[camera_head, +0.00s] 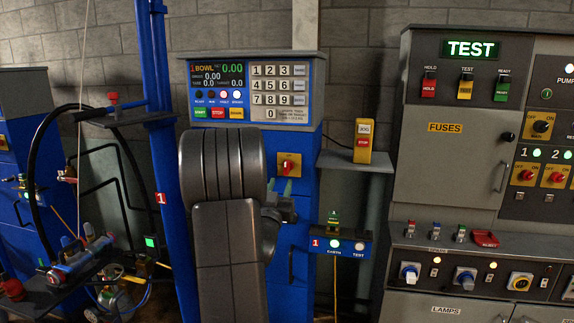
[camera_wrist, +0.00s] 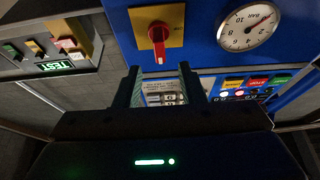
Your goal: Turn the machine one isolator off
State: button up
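The blue machine marked 1 (camera_head: 220,95) stands in the middle of the head view. Its isolator is a red rotary handle on a yellow plate (camera_head: 289,160), below the keypad. In the wrist view the isolator handle (camera_wrist: 158,42) stands vertical in the picture, at the top centre, with nothing touching it. My gripper (camera_head: 280,186) is just below and in front of the isolator in the head view. In the wrist view its two fingers (camera_wrist: 159,72) are apart with nothing between them. My arm hides part of the machine's lower front.
A pressure gauge (camera_wrist: 249,27) is beside the isolator plate. A yellow stop box (camera_head: 363,141) stands on a shelf to the right. The test cabinet (camera_head: 452,120) has other red-on-yellow switches (camera_head: 524,175). A blue box marked 1 (camera_head: 340,246) sits lower right of my gripper.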

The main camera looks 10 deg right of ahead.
aim_at(285, 170)
jog(key=p+x, duration=0.2)
jog(key=x, duration=0.6)
jog(key=shift+w+d+r, duration=0.1)
jog(key=shift+w+d, duration=0.05)
jog(key=shift+w, duration=0.2)
grip_shut()
